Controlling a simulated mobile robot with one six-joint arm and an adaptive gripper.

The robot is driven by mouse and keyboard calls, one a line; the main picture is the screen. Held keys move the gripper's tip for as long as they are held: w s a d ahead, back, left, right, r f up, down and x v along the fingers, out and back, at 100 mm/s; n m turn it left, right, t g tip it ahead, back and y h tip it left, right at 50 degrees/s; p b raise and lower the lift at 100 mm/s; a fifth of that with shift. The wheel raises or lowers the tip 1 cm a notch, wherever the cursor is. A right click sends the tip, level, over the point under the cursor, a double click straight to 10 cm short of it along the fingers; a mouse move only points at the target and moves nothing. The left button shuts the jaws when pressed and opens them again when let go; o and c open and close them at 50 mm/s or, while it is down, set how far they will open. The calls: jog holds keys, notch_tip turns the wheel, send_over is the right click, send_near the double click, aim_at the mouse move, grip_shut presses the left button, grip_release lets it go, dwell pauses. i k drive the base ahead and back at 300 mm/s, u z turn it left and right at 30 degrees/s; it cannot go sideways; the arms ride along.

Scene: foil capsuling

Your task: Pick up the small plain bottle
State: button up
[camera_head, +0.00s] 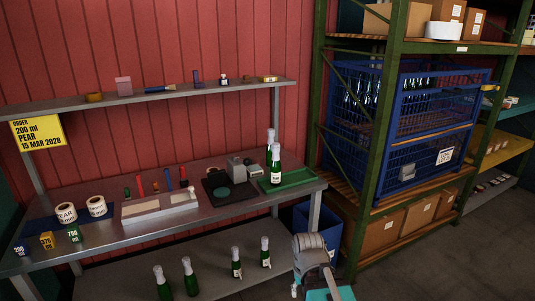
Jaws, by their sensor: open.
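Several green bottles with pale tops stand upright on the lower shelf under the bench. Two larger-looking ones at the left, a bottle (163,284) and another bottle (190,278), show no clear label. Two smaller-looking ones, a bottle (236,264) and another bottle (265,253), show a pale label patch. On the green tray (298,178) on the bench stand a labelled bottle (276,168) and another bottle (269,150) partly behind it. I cannot tell which is the small plain one. Part of my arm shows at the bottom, right of the shelf bottles; my gripper cannot be made out.
The steel bench (100,240) holds label rolls (66,212), size blocks (46,240), a white fixture (160,207) and a dark device (228,187). A blue bin (325,228) stands by its right end. A green rack (384,130) holds a blue cage (425,129). Floor at right is clear.

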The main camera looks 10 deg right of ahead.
aim_at(271, 132)
jog(key=z, duration=0.1)
jog(key=i, duration=1)
jog(key=u, duration=0.1)
